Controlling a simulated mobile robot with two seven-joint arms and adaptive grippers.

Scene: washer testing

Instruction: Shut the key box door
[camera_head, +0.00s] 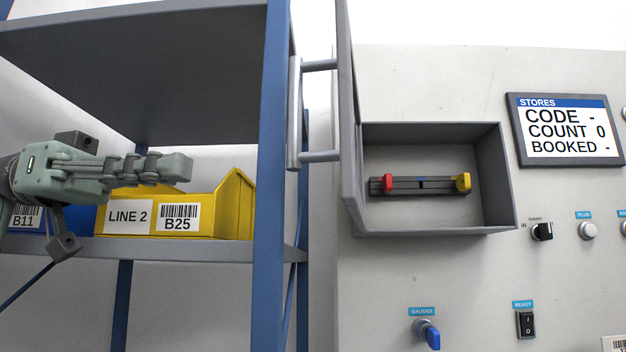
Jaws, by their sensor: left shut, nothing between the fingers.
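The key box (495,165) is a grey open-fronted box on the light panel, right of centre. Its door (349,120) stands open, hinged at the box's left side and seen nearly edge-on. The door's bar handle (295,112) sticks out to the left, close to the blue shelf post. Inside the box is a dark bar with a red block (388,182) and a yellow block (463,182). My left gripper (185,167) is shut and empty at the left, in front of the yellow bin and well apart from the handle. My right gripper is not in view.
A shelf rack with a blue post (273,180) stands at the left. It holds a yellow bin (232,205) marked LINE 2 and a blue bin (75,219). A STORES display (565,130), knobs, a READY switch (525,324) and a blue GAUGES key (430,334) are on the panel.

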